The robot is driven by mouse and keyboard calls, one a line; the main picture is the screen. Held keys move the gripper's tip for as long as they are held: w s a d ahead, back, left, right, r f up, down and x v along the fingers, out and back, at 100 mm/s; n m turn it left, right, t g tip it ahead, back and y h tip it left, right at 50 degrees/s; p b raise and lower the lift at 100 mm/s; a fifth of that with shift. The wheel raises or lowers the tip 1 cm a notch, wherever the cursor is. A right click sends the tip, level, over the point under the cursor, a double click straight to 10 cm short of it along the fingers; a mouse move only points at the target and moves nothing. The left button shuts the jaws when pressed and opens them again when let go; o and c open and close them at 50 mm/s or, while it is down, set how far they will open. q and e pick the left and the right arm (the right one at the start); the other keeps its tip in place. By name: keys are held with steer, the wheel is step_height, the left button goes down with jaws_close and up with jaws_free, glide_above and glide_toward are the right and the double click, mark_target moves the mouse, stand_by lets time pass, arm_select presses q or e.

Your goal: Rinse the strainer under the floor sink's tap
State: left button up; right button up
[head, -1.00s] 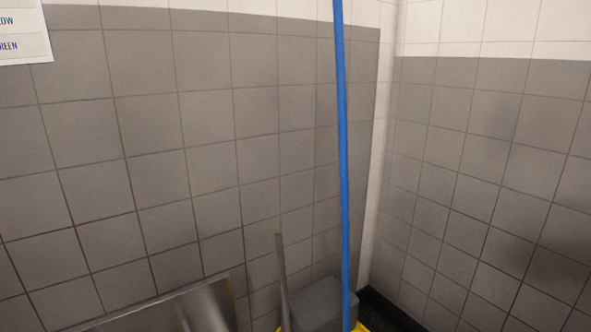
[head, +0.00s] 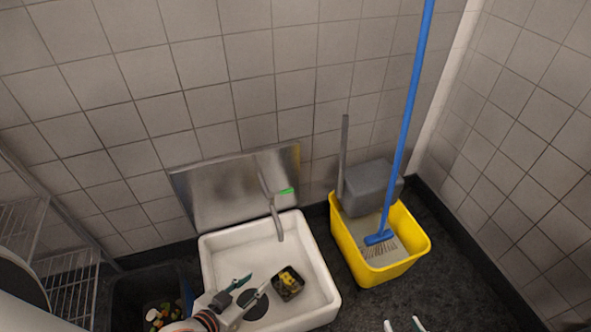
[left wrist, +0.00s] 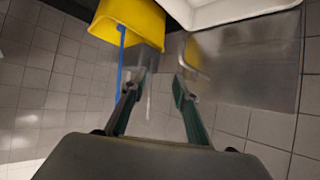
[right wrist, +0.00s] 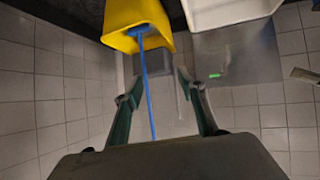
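The white floor sink (head: 213,262) stands against the wall. A small dark square container with yellow bits in it, likely the strainer (head: 288,284), sits inside on the sink's floor.
A yellow mop bucket (head: 347,248) with a blue-handled mop (head: 405,125) stands right of the sink. A dark bin (head: 125,291) with scraps and a wire rack (head: 75,275) are at the left. A metal splash plate (head: 220,190) backs the sink. Dark floor at right is clear.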

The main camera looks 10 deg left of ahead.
arm_select(q)
steer(key=w+a+f+n+h+b, duration=0.1)
steer(key=w+f+n+h+b, duration=0.15)
steer(key=w+n+b, duration=0.55)
steer(key=n+t+h+b, duration=0.1)
steer(key=n+h+b, duration=0.2)
steer(key=n+b, duration=1)
glide_toward(282, 194)
steer(key=f+m+b, duration=0.1)
steer(key=shift+h, duration=0.25)
steer(key=x, duration=0.7)
steer(key=r+p+x, duration=0.1)
steer(key=x, duration=0.2)
steer(key=shift+w+d+f, duration=0.1)
steer(key=shift+w+f, duration=0.05)
steer(key=shift+w, duration=0.3)
steer(key=shift+w+d+f, duration=0.2)
steer(key=shift+w+d, duration=0.2)
steer(key=shift+w, duration=0.05)
arm_select(e)
steer(key=w+a+f+m+t+y, duration=0.1)
steer(key=w+a+f+m+y, duration=0.1)
steer(key=a, duration=0.6)
steer(key=shift+a+f+m, duration=0.3)
steer(key=shift+f+m, duration=0.4)
steer(key=shift+f, duration=0.15)
arm_select(q)
steer(key=shift+c, duration=0.4)
